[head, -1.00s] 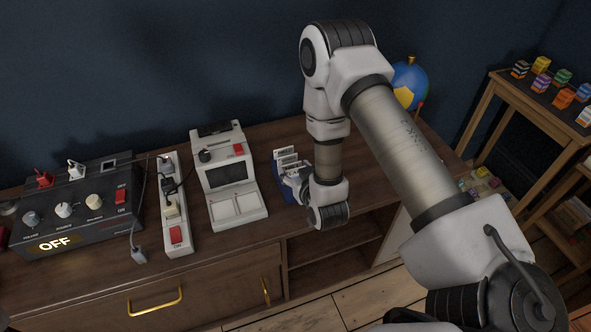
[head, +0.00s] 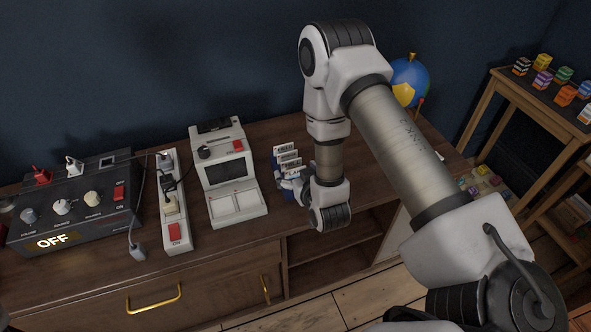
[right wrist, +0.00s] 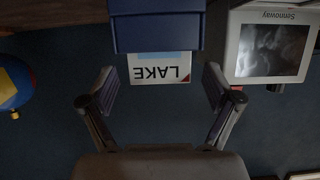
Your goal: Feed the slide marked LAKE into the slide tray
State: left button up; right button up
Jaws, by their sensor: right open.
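The LAKE slide (right wrist: 158,68), a white card with its lettering upside down, shows in the right wrist view. It sticks out of a blue holder (right wrist: 157,30). My right gripper (right wrist: 162,90) is open, with one finger on each side of the slide and visible gaps to it. My left gripper is not in view.
A power strip (head: 174,205) and a dark control box reading OFF (head: 75,205) stand left of the viewer, with cables between. The viewer's screen (right wrist: 272,49) is close beside the gripper in the wrist view.

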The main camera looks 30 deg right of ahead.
jog(key=v, duration=0.6)
jog(key=shift+s, duration=0.35)
jog(key=shift+a+r, duration=0.1)
jog(key=s+a+f+n+g+y, duration=0.2)
jog(key=s+a+f+g, duration=0.3)
jog(key=s+f, duration=0.4)
jog(key=s+a+f+g, duration=0.1)
jog(key=s+f+g, duration=0.2)
jog(key=s, duration=0.3)
jog(key=s+a+f+g+y, duration=0.1)
jog(key=s+f+g, duration=0.3)
jog(key=s+g, duration=0.1)
jog(key=shift+s, duration=0.75)
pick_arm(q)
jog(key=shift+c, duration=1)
